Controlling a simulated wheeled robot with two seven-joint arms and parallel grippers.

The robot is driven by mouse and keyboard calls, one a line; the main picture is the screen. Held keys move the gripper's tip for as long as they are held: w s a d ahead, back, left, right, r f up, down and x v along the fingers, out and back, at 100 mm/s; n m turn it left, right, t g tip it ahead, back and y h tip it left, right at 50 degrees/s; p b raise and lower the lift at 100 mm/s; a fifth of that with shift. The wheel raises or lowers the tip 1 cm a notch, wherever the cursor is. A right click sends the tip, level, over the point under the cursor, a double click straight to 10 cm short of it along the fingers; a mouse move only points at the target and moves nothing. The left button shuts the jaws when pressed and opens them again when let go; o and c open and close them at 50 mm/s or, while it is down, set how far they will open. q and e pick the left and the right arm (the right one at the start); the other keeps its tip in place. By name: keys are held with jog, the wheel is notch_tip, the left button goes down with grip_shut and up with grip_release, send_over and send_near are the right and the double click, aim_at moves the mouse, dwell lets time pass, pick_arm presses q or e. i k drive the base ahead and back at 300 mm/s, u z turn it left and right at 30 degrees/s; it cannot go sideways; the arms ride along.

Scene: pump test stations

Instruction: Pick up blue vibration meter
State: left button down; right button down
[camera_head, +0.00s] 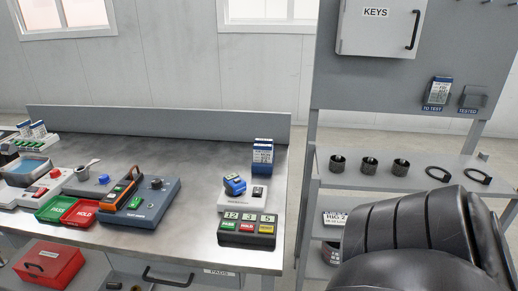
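A small blue handheld device (235,185) with a light display, which fits the blue vibration meter, sits tilted on a white base (231,203) on the right part of the grey workbench. Its top faces me and nothing covers it. Neither of my grippers shows in the head view. A large black ribbed shape at the lower right looks like part of my own arm, and no fingers can be seen on it.
A counter box (247,232) stands just in front of the base, and blue-white boxes (262,155) stand behind it. A blue test unit (150,203) with an orange-black instrument (120,194), plus green (56,209) and red (83,213) trays, lie left. A shelf rack (410,170) stands right.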

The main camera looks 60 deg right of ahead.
aim_at(235, 186)
jog(key=z, duration=1.65)
jog(key=k, duration=1.3)
jog(key=u, duration=0.85)
jog(key=i, duration=0.85)
jog(key=u, duration=0.6)
jog(key=i, duration=1)
jog(key=z, duration=1)
jog(key=i, duration=0.45)
jog(key=z, duration=0.35)
